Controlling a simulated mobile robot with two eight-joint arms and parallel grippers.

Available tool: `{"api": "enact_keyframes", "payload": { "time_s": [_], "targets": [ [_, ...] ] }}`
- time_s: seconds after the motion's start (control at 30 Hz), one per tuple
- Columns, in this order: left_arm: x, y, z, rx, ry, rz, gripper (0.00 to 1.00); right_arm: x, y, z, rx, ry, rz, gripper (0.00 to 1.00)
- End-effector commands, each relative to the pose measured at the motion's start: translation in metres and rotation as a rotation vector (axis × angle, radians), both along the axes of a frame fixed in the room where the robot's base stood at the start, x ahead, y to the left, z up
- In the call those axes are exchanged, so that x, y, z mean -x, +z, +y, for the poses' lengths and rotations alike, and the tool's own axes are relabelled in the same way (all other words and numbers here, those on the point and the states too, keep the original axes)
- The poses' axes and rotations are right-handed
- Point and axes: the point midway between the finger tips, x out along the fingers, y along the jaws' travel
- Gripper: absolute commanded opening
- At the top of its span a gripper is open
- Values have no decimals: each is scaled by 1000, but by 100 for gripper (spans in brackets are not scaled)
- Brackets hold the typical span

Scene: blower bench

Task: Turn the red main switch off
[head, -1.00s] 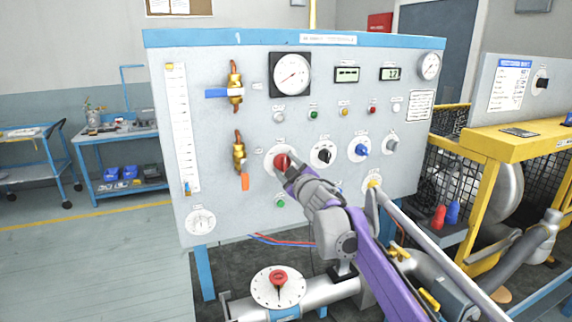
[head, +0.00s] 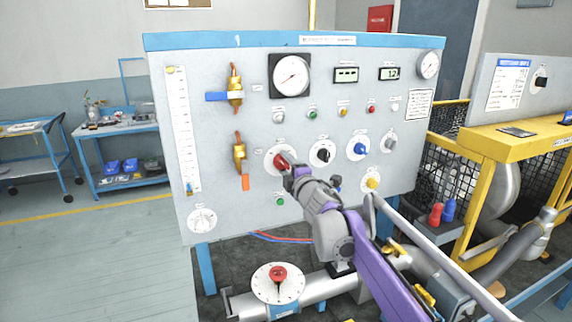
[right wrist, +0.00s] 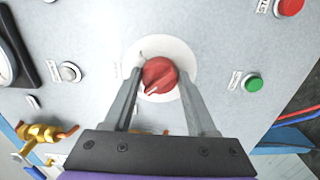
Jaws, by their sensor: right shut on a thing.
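The red main switch (head: 280,160) is a round red knob on a white disc, on the grey panel (head: 230,212) left of the black knob. In the right wrist view the red knob (right wrist: 160,75) sits between my two fingers, with a white pointer mark toward its lower left. My right gripper (head: 288,168) reaches the panel from the lower right and is shut on the knob; its fingers (right wrist: 158,82) lie one on each side. In the head view the gripper hides part of the knob and disc. My left gripper is not in view.
Black (head: 322,153), blue (head: 359,149) and grey (head: 390,144) knobs sit right of the switch. A green button (head: 280,201) is below. A red-handled pipe valve (head: 278,274) stands under the panel.

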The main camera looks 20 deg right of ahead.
Motion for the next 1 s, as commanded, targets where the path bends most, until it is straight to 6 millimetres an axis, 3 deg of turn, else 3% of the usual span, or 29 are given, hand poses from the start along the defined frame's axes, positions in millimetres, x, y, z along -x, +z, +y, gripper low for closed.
{"api": "enact_keyframes", "payload": {
  "time_s": [0.63, 0.67, 0.8, 1.0],
  "targets": [
    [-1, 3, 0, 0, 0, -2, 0, 0, 0, 0, 51, 0, 3, 2],
    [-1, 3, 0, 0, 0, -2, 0, 0, 0, 0, 51, 0, 3, 61],
    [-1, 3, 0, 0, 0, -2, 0, 0, 0, 0, 50, 0, 3, 86],
    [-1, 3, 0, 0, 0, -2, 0, 0, 0, 0, 49, 0, 3, 87]
  ]
}}
